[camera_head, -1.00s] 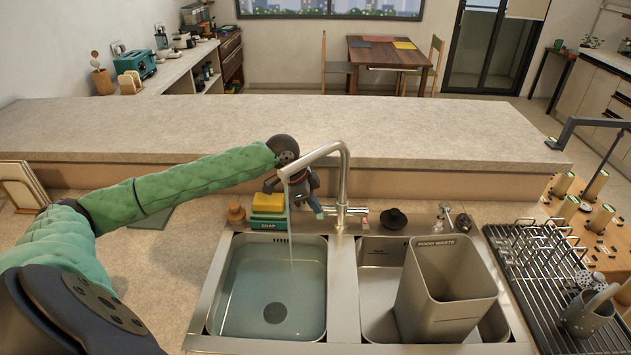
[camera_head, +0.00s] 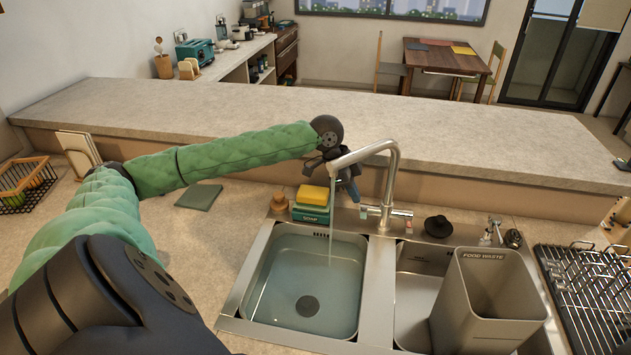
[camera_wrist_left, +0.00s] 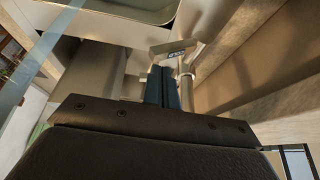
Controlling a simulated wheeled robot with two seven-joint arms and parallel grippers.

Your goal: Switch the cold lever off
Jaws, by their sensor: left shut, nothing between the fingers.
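The chrome faucet (camera_head: 391,180) stands behind the sink, and a thin stream of water (camera_head: 331,230) runs from its spout into the left basin (camera_head: 290,295). A horizontal valve body (camera_head: 397,212) crosses the faucet's base, with a small red mark near its right end. My left gripper (camera_head: 354,193) is shut and empty, just left of the faucet column and behind the spout. The wrist view shows its blue fingers (camera_wrist_left: 163,88) together beside a metal post. The cold lever is not clearly visible; the gripper may cover it. My right gripper is not in view.
A black stopper (camera_head: 438,226) and a food waste bin (camera_head: 487,300) are to the right. A raised counter ledge (camera_head: 250,115) runs behind the sink.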

